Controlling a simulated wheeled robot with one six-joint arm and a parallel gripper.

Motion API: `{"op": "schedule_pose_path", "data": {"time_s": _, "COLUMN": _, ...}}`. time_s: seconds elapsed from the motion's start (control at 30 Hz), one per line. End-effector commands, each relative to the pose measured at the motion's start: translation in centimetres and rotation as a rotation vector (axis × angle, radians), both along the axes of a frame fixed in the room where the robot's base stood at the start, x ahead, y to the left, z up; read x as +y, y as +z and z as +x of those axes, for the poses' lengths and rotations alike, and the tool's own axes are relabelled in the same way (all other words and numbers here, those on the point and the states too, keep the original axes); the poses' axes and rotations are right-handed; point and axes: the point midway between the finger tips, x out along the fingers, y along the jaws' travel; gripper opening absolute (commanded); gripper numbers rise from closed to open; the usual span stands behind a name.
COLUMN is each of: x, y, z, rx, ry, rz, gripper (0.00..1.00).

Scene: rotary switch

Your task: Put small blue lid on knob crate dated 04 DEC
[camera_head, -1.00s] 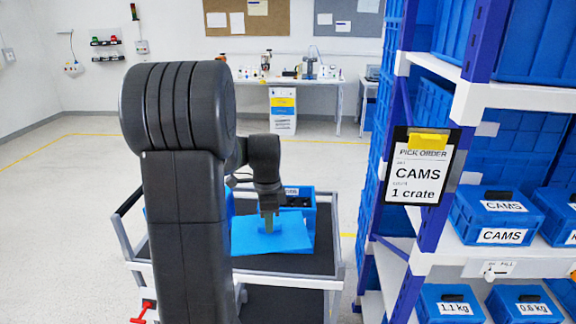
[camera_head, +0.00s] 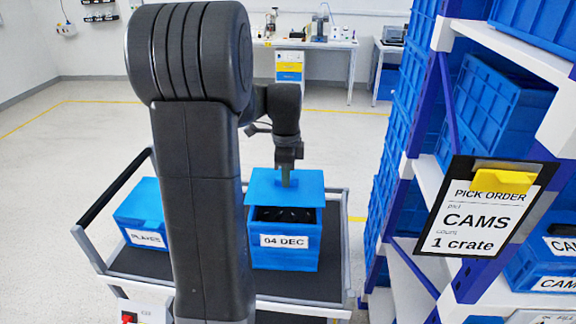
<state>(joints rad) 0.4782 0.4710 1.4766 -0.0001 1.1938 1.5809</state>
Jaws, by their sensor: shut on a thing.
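The blue crate labelled 04 DEC (camera_head: 284,257) stands on the cart, with dark contents showing through its open top. The small blue lid (camera_head: 264,184) hangs above the crate's rear part, apart from its front rim. My gripper (camera_head: 286,180) is shut on the lid from above, at its middle; the fingertips are small in this view.
A blue crate labelled PLATES (camera_head: 143,215) stands on the cart's left side, partly behind my arm. The cart (camera_head: 330,285) has a dark deck. A shelf rack with blue crates and a pick order board (camera_head: 478,215) stands close on the right.

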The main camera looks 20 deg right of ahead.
Motion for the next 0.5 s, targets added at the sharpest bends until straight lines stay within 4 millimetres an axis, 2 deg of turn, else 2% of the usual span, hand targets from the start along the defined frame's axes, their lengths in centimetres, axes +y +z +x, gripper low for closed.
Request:
{"op": "schedule_pose_path", "data": {"time_s": 0.27, "x": 0.0, "y": -1.6, "z": 0.0, "rx": 0.0, "ry": 0.001, "rz": 0.0, "gripper": 0.0}}
{"op": "schedule_pose_path", "data": {"time_s": 0.5, "x": 0.0, "y": -3.9, "z": 0.0, "rx": 0.001, "ry": 0.001, "rz": 0.0, "gripper": 0.0}}
